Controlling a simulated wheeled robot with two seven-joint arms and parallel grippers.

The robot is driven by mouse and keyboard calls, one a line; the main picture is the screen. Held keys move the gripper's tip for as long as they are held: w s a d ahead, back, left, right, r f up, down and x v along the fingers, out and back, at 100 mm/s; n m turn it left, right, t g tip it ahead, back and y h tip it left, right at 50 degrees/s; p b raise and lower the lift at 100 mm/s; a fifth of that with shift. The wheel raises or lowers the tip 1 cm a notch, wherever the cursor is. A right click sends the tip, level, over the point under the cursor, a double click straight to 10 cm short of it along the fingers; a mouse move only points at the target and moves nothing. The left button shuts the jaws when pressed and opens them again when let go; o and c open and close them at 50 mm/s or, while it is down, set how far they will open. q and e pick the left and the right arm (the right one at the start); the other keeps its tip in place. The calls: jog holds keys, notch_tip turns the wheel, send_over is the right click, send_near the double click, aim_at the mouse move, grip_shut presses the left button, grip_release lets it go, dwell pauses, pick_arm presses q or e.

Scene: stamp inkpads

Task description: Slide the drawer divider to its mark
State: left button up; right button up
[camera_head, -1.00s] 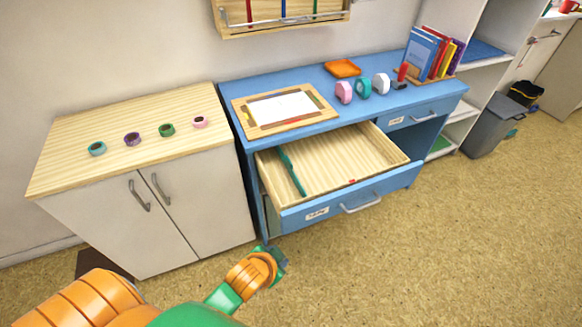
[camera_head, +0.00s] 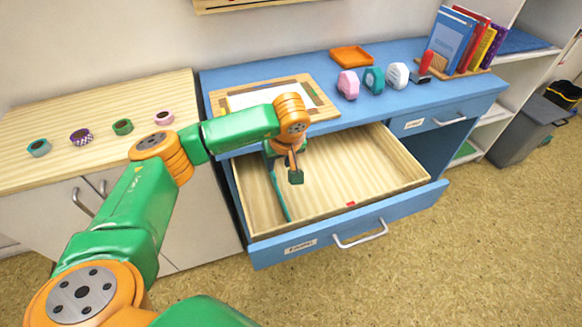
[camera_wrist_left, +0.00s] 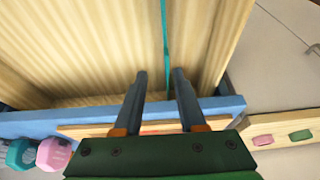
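The open wooden drawer (camera_head: 385,168) has a thin teal divider (camera_head: 281,194) standing upright near its left side, running from back to front. A small red mark (camera_head: 351,204) shows at the drawer's front inner edge, right of the divider. My left gripper (camera_head: 296,177) is over the drawer, just right of the divider in the head view. In the left wrist view its two fingers (camera_wrist_left: 160,74) are apart and empty, and the divider (camera_wrist_left: 165,45) appears beyond and between the tips. The forearm and gripper hide the divider's back end in the head view. My right gripper is out of view.
A wooden-topped cabinet (camera_head: 85,105) with tape rolls stands left. The drawer's right part is clear.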

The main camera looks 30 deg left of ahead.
aim_at(275, 176)
pick_arm(q)
jog(key=f, duration=0.2)
jog(key=s+a+f, duration=0.1)
jog(key=shift+x, duration=1)
jog(key=shift+w+a+f, duration=0.15)
jog(key=shift+w+f, duration=0.05)
jog(key=shift+w, duration=0.1)
jog(key=shift+r, duration=0.15)
grip_shut()
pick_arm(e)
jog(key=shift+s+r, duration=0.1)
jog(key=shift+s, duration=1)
